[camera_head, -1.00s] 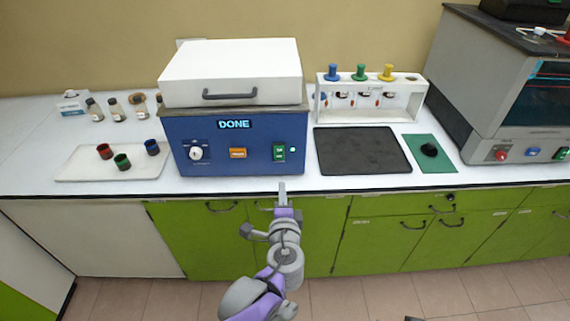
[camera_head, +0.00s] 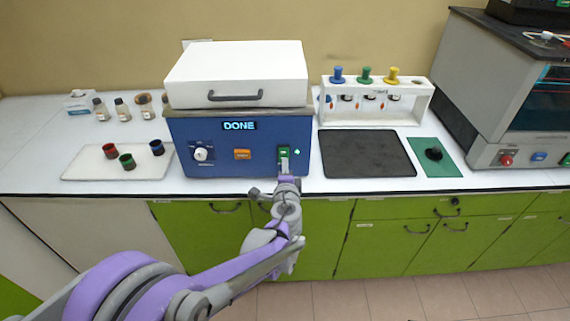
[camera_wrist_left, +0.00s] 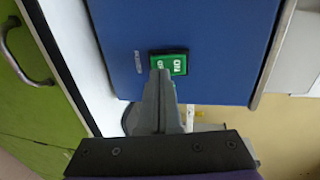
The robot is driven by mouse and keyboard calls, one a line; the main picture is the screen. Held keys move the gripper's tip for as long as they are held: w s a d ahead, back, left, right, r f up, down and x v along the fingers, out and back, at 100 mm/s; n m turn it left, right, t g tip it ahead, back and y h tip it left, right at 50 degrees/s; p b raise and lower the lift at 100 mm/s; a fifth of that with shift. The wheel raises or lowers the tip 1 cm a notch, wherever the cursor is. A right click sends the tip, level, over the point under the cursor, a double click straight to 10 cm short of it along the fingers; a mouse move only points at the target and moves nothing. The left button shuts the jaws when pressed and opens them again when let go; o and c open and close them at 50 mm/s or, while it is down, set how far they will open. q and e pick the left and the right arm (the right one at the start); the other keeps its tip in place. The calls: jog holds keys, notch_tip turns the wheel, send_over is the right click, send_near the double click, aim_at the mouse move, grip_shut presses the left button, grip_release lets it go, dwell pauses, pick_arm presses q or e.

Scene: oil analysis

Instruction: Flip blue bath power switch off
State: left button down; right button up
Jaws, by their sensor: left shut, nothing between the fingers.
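The blue bath (camera_head: 225,150) stands on the white counter with its white lid closed and its display reading DONE. Its green power switch (camera_head: 283,151) is at the right of the front panel, and it also shows in the left wrist view (camera_wrist_left: 170,64). My left gripper (camera_head: 284,168) is shut and empty, its fingertips at the lower edge of the switch. In the left wrist view the fingertips (camera_wrist_left: 159,76) overlap the edge of the switch; whether they touch it I cannot tell. My right gripper is not in view.
A white tray (camera_head: 85,172) with red, green and blue cups lies left of the bath. A black mat (camera_head: 366,154) and a white rack (camera_head: 376,116) with coloured knobs are to the right. A large grey machine (camera_head: 500,85) stands at far right. Green cabinets are below.

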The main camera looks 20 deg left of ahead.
pick_arm(q)
jog(key=shift+w+a+f, duration=0.15)
jog(key=shift+w+a, duration=0.05)
jog(key=shift+w, duration=0.35)
